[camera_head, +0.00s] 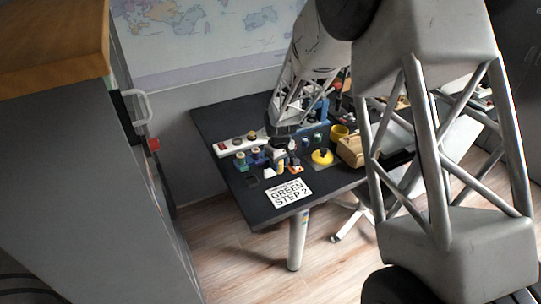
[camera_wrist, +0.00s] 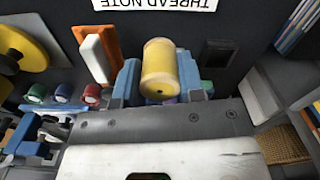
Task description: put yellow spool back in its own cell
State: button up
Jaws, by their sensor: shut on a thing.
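The yellow spool (camera_wrist: 160,68) is between the blue fingers of my gripper (camera_wrist: 160,88) in the wrist view, and the fingers are shut on it. Its round end faces the camera. In the head view my gripper (camera_head: 281,158) is low over the dark table, and the spool is too small there to make out clearly. Red (camera_wrist: 92,93), blue (camera_wrist: 62,92) and green (camera_wrist: 36,93) spools stand in a row at left in the wrist view. I cannot tell which cell belongs to the yellow spool. Whatever lies under my gripper is hidden.
The dark table (camera_head: 225,118) is crowded. An orange-and-white block (camera_wrist: 95,50) stands beside my gripper. A white printed card (camera_head: 288,193) lies near the front edge. The front-left corner is fairly clear.

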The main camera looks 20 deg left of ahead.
dwell(0.4)
jog(key=shift+w+a+f, duration=0.25)
jog(key=shift+w+a, duration=1.05)
jog(key=shift+w, duration=1.05)
jog(key=shift+w+a+f, duration=0.25)
jog(key=shift+w+a, duration=1)
jog(key=shift+w, duration=1.05)
jog(key=shift+w+a+f, duration=0.25)
jog(key=shift+w+a, duration=1.05)
jog(key=shift+w, duration=1.05)
jog(key=shift+f, duration=0.1)
jog(key=shift+f, duration=1.65)
jog(key=shift+f, duration=0.1)
jog(key=o, duration=0.9)
